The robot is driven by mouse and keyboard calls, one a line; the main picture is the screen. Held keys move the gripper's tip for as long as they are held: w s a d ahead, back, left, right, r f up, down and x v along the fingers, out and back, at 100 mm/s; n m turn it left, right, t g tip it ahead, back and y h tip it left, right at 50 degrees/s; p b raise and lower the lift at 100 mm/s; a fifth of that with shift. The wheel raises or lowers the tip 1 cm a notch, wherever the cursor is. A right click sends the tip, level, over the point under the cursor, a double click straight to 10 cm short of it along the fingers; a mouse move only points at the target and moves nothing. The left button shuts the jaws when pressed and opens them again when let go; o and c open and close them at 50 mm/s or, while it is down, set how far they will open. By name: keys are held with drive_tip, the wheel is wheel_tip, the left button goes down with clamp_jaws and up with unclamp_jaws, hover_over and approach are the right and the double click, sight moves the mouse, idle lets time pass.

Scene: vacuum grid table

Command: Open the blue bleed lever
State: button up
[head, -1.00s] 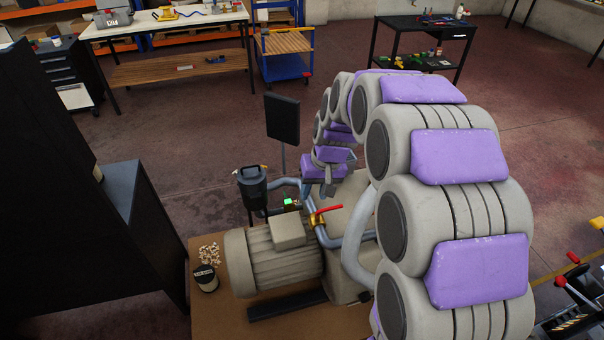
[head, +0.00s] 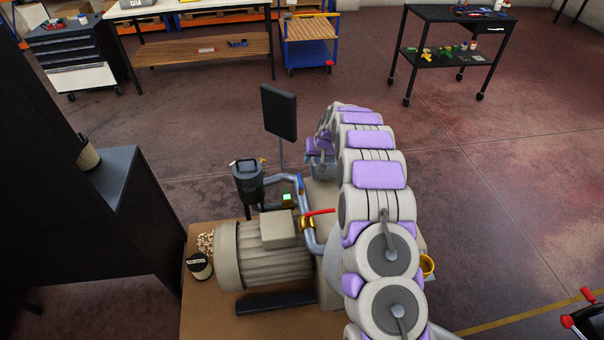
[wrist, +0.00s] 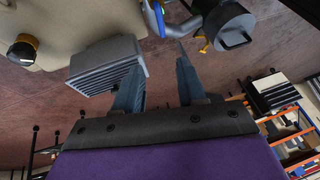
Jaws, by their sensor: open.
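The blue lever (head: 301,184) is a small blue piece on the grey pipe beside the black canister (head: 248,178). In the wrist view a blue piece (wrist: 158,18) shows at the top edge, beyond and between my fingertips. My gripper (wrist: 160,72) is open and empty, its two dark fingers pointing toward the pipe and apart from the blue piece. In the head view my arm hides most of the gripper. The lever's far end is cut off in the wrist view.
A red-handled valve (head: 320,212) sits on the pipe near the motor (head: 265,255). A dark screen (head: 279,110) stands behind. A dark cabinet (head: 120,200) is at the left. Open floor lies to the right.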

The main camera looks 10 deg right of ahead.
drive_tip(key=b, duration=0.3)
approach(299, 177)
wheel_tip(299, 177, down, 2)
drive_tip(key=x, duration=0.4)
drive_tip(key=shift+w+a, duration=0.35)
drive_tip(key=shift+w+f+b, duration=0.15)
drive_tip(key=shift+f+b, duration=0.15)
drive_tip(key=shift+b, duration=0.05)
drive_tip(key=shift+w+d+f, duration=0.25)
drive_tip(key=shift+d+f, duration=0.1)
drive_tip(key=shift+f, duration=0.15)
drive_tip(key=shift+a, duration=0.4)
drive_tip(key=shift+c, duration=0.4)
drive_tip(key=shift+d, duration=0.25)
clamp_jaws()
drive_tip(key=shift+a, duration=0.1)
